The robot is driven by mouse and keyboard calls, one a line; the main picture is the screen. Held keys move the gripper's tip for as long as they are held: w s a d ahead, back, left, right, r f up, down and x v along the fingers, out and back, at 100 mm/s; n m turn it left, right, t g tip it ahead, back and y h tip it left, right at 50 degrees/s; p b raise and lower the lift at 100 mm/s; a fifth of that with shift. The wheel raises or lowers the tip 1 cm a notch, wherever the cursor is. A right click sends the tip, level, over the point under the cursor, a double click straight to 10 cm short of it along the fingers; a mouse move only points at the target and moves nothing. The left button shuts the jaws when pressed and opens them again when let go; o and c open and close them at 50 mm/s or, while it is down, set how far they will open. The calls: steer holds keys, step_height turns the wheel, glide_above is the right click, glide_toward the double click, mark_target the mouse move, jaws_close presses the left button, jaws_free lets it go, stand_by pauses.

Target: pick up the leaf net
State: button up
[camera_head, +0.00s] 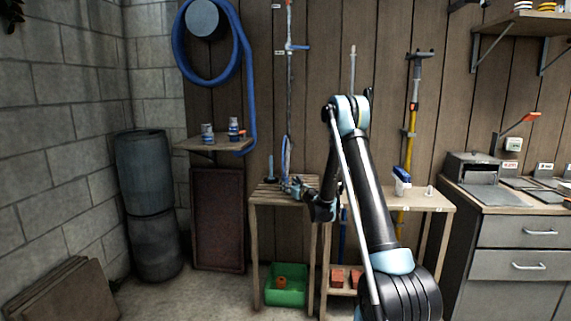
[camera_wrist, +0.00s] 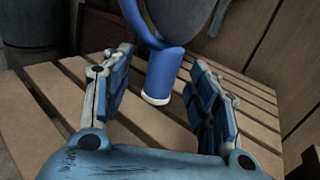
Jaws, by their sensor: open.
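My gripper (camera_head: 295,188) is low over this stool, beside the blue frame. In the wrist view my gripper (camera_wrist: 160,92) is open, one finger on each side. A blue tube (camera_wrist: 162,75) with a white end shows between the fingers, with gaps on both sides. A grey oval with a blue edge shows above it. These look like parts of the leaf net; how deep the tube sits between the fingers is unclear.
The slatted stool (camera_head: 268,200) is under my gripper; its slats also fill the wrist view. A small blue item (camera_head: 270,166) stands at its back. A green crate (camera_head: 286,286) is below. A yellow pole (camera_head: 411,130) leans at the right. A blue hose (camera_head: 246,70) hangs at the left.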

mark_target(287, 182)
steer(key=shift+d+x, duration=0.2)
steer(key=shift+x, duration=2.15)
steer(key=shift+w, duration=0.15)
jaws_close()
